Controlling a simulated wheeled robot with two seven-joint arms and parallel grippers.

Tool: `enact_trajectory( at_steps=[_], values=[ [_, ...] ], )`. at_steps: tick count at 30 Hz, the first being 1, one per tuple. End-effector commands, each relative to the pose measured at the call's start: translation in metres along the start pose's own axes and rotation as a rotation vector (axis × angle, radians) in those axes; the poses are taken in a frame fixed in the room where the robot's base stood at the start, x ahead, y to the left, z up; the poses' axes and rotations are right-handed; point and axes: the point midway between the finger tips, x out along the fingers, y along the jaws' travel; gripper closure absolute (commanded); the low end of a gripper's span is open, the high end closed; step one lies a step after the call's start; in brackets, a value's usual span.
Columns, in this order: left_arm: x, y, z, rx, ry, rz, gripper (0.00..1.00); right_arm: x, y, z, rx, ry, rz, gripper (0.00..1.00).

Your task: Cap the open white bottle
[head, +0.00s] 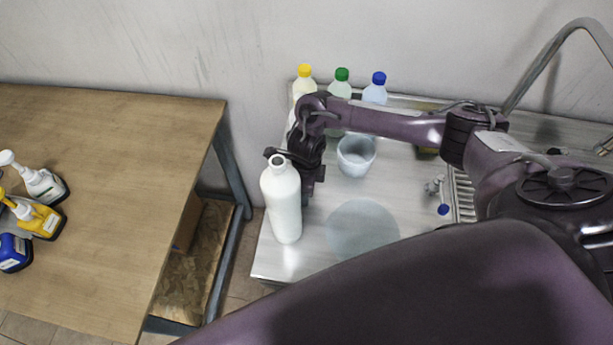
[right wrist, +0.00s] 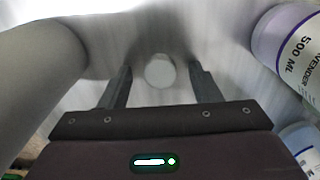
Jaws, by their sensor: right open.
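The open white bottle (head: 284,205) stands upright near the counter's left edge in the head view, with a dark opening at its top. A white bottle's side (right wrist: 40,75) fills the left of the right wrist view. A small round white disc, which looks like a cap (right wrist: 159,72), lies on the metal surface in that view. My right gripper (right wrist: 161,84) is open, with the disc between and a little beyond its fingers in the picture. In the head view the right gripper (head: 308,180) is behind and beside the bottle, which partly hides it. My left gripper is not in view.
Bottles with yellow (head: 304,71), green (head: 342,74) and blue (head: 378,78) caps stand along the back. A translucent cup (head: 356,156) stands right of my gripper. A lavender-labelled bottle (right wrist: 285,40) is close on the right. A wooden table (head: 110,180) holds several dispensers.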

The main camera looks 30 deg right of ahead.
Motion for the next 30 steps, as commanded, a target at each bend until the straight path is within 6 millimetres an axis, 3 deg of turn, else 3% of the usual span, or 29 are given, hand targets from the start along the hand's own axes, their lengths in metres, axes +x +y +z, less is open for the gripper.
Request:
enact_trajectory(
  at_steps=[8,20,30],
  values=[
    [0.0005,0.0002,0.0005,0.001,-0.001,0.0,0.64,0.0004,-0.0001,-0.0001,0.0,0.0,0.0,0.43],
    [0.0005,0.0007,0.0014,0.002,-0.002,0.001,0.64,0.0002,-0.0001,-0.0002,0.0,0.0,0.0,0.91],
    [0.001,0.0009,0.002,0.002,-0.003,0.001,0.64,-0.0016,-0.0003,0.0,0.0,0.0,-0.001,0.91]
  ],
)
